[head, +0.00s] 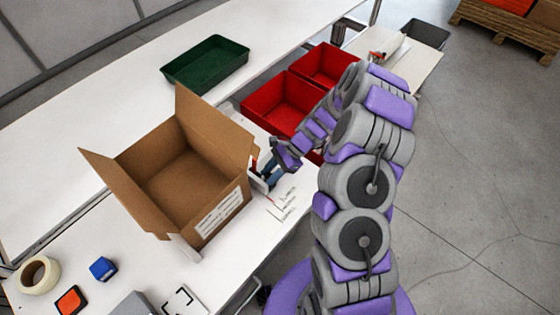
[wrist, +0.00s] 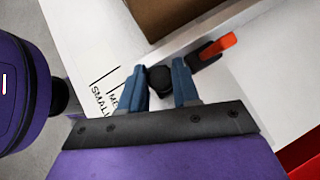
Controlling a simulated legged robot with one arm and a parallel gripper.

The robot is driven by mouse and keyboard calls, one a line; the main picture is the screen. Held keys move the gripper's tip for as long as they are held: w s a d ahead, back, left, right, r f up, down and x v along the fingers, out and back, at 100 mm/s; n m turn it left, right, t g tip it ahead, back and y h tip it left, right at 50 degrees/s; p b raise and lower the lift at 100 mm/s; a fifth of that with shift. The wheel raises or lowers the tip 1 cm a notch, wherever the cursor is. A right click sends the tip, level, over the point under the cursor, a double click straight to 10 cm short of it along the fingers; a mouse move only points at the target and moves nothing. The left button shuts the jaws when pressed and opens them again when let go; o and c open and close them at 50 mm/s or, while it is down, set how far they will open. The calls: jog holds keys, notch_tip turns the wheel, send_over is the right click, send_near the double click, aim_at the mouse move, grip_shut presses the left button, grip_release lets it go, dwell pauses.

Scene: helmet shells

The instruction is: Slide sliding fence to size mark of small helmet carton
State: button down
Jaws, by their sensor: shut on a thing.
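My gripper (wrist: 161,84) has its two blue-grey fingers closed on either side of a black knob (wrist: 159,79) in the wrist view. In the head view my gripper (head: 268,174) is low beside the right side of the open carton (head: 222,213). The sliding fence (wrist: 205,32) appears as a pale bar along the carton's edge, just beyond the knob. Black size marks (wrist: 104,92) are on the white surface left of the fingers; "SMALL" is readable and the one beside it is partly hidden. The marks also show in the head view (head: 287,204), too small to read.
A red-orange lever (wrist: 216,48) is right of the fingers. Red bins (head: 283,104) and a green tray (head: 206,64) lie behind the carton. A tape roll (head: 38,275), blue cube (head: 103,268) and orange-topped block (head: 70,300) lie at front left. White tabletop is clear at left.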

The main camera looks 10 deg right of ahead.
jog(key=s+a, duration=0.2)
jog(key=shift+a, duration=0.3)
jog(key=shift+f, duration=0.1)
jog(key=c, duration=0.9)
grip_release()
jog(key=shift+d, duration=0.15)
jog(key=shift+o, duration=0.2)
jog(key=shift+w, duration=0.1)
jog(key=p+v, duration=0.3)
jog(key=v, duration=1.4)
jog(key=shift+d, duration=0.2)
jog(key=shift+w, duration=0.1)
